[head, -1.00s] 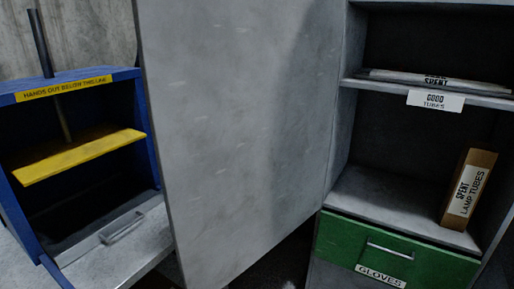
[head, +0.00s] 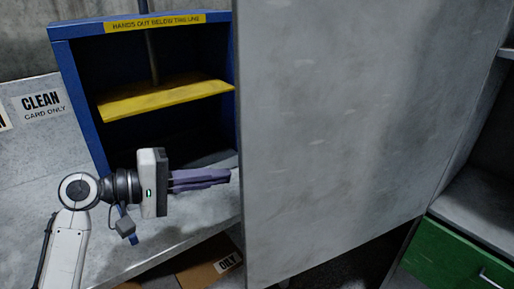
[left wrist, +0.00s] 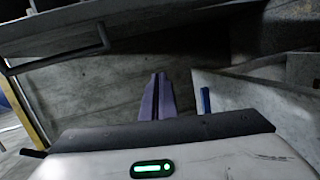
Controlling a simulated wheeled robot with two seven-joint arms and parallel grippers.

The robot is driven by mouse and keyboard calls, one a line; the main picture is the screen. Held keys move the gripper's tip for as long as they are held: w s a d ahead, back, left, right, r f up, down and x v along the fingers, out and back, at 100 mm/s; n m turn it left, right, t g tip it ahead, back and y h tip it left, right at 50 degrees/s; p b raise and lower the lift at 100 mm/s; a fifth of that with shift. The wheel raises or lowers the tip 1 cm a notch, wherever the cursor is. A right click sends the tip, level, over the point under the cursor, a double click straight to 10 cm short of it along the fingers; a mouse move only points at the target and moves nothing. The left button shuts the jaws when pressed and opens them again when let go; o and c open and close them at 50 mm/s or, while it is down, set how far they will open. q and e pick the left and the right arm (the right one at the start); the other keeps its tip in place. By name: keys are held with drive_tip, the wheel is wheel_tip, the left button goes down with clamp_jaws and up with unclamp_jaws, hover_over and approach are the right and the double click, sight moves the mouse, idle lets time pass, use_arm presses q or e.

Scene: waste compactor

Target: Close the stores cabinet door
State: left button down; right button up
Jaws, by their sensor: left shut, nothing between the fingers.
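The stores cabinet door (head: 345,130) is a large grey metal panel in the middle of the head view. It stands swung open, hinged on its right side at the stores cabinet (head: 485,205), whose shelf and green drawer (head: 450,262) show at the right edge. My left gripper (head: 229,175) is shut and empty, its purple fingers pointing right, with the tips close to the door's left edge in the picture. Whether they touch it I cannot tell. In the left wrist view the shut fingers (left wrist: 158,95) show side by side. My right gripper is not in view.
A blue compactor (head: 75,100) with a yellow plate (head: 165,99) stands behind my left gripper. A grey surface lies below it, with a cardboard box (head: 210,262) underneath. A CLEAN CARD ONLY sign (head: 42,105) is at the far left.

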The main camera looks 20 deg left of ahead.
sight(255, 131)
use_arm(q)
drive_tip(key=s+r+m+g+h+b, duration=0.1)
drive_tip(key=s+r+m+g+h, duration=0.35)
drive_tip(key=r, duration=0.85)
drive_tip(key=shift+n+t, duration=0.85)
drive_tip(key=x, duration=0.3)
drive_tip(key=s+x, duration=0.1)
drive_tip(key=x, duration=0.2)
drive_tip(key=s+d+x, duration=0.1)
drive_tip(key=x, duration=0.2)
drive_tip(key=shift+r, duration=0.15)
drive_tip(key=shift+d, duration=0.1)
